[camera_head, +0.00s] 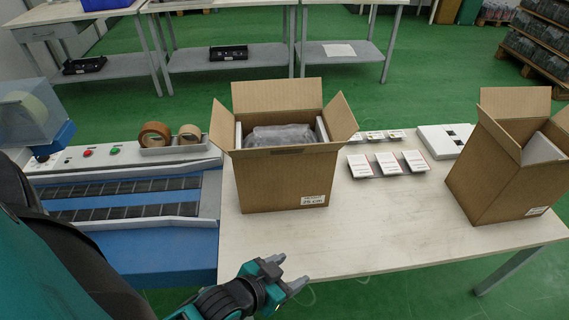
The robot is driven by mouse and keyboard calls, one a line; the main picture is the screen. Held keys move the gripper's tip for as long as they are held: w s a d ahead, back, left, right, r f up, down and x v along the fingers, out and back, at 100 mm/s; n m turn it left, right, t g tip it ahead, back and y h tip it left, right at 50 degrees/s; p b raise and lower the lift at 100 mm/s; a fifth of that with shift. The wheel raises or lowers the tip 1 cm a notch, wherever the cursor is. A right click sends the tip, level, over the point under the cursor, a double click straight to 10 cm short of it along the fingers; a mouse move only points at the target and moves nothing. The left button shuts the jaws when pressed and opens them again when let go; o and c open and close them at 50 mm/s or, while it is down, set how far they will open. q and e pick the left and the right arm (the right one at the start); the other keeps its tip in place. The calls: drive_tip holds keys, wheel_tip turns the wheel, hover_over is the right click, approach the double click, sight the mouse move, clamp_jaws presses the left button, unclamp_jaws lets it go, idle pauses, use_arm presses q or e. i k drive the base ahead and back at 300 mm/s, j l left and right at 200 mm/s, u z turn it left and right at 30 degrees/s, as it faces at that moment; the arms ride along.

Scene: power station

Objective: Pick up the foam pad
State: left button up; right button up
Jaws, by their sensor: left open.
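An open cardboard box (285,180) stands on the white table. It holds a grey wrapped item (280,136) with white foam-like pieces at its left side (238,136) and right side (321,130). A second open cardboard box (490,180) at the right has a white slab (541,150) showing in its opening; it may be a foam pad, but I cannot tell for sure. My left gripper (290,273) is open and empty at the table's front edge, in front of and below the first box. My right gripper is not in view.
Several white cards (388,165) and a white tray (445,140) lie between the boxes. A conveyor (125,195) with tape rolls (155,135) and buttons is at the left. The table front (390,240) is clear.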

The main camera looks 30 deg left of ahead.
sight(442, 145)
drive_tip(key=i+l+z, duration=0.15)
drive_tip(key=l, duration=0.2)
drive_tip(key=i+l+z, duration=0.15)
drive_tip(key=l, duration=0.25)
drive_tip(key=l+z, duration=0.15)
drive_tip(key=l, duration=0.2)
drive_tip(key=i+l+z, duration=0.85)
drive_tip(key=i, duration=0.25)
drive_tip(key=i+l+z, duration=0.15)
drive_tip(key=i, duration=0.5)
drive_tip(key=i+z, duration=0.1)
drive_tip(key=i, duration=0.6)
drive_tip(key=i+u, duration=0.45)
drive_tip(key=i+l+u, duration=0.2)
drive_tip(key=i+u, duration=0.25)
drive_tip(key=i, duration=0.2)
drive_tip(key=i+j+u, duration=0.1)
drive_tip(key=i+u, duration=0.9)
drive_tip(key=u, duration=0.15)
